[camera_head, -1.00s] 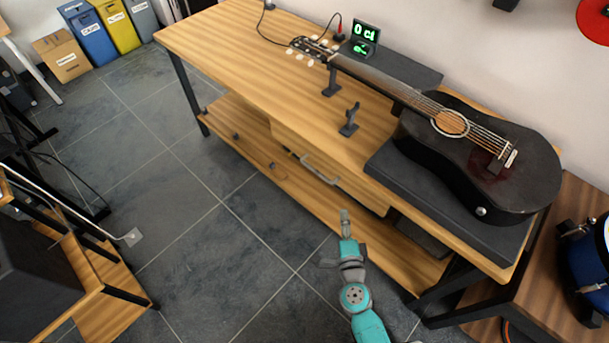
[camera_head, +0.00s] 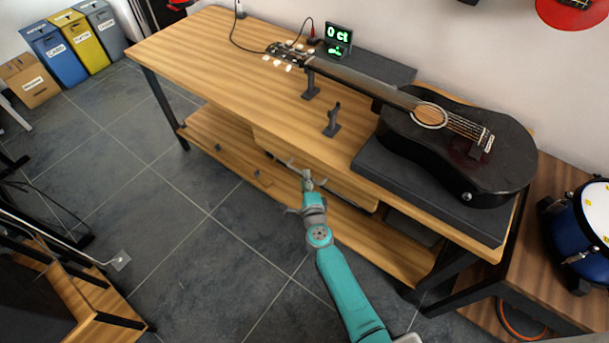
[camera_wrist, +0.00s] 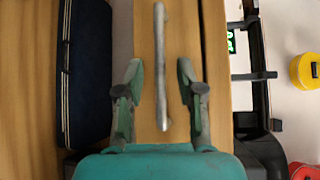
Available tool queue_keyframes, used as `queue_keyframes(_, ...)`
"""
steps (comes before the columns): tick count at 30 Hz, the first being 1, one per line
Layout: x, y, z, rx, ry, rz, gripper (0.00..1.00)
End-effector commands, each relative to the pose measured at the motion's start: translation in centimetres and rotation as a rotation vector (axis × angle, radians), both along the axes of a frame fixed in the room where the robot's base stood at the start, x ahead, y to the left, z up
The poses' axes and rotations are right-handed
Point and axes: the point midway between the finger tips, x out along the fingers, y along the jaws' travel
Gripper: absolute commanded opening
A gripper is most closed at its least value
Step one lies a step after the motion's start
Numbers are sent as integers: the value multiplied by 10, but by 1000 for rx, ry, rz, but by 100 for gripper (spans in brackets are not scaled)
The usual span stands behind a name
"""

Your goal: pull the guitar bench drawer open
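The guitar bench (camera_head: 230,70) is a long wooden table with black legs and a lower shelf. Its drawer (camera_head: 345,185) sits under the top, and its front also shows in the wrist view (camera_wrist: 147,120). The drawer's metal bar handle (camera_wrist: 160,70) stands between my gripper's two fingers in the wrist view. My gripper (camera_wrist: 160,88) is open, with a gap on each side of the handle. In the head view my gripper (camera_head: 307,178) reaches the drawer front and partly hides the handle (camera_head: 288,164). The drawer looks shut.
A black guitar (camera_head: 465,150) lies on a dark mat (camera_head: 430,203) at the bench's right end. A blue drum (camera_head: 580,240) stands on a side table at right. Open tiled floor (camera_head: 190,225) lies in front of the bench.

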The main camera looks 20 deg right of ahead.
Motion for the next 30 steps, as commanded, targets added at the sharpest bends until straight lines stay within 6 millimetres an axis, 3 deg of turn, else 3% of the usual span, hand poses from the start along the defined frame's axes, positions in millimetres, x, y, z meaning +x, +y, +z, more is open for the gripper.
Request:
queue_keyframes(7, 22, -3, -3, 0, 0, 0, 37)
queue_keyframes(17, 25, -4, -4, 0, 1, 0, 37)
queue_keyframes(18, 25, -4, -4, 0, 0, 0, 35)
queue_keyframes(22, 25, -4, -4, 0, 0, 0, 2)
queue_keyframes(30, 25, -4, -4, 0, 0, 0, 0)
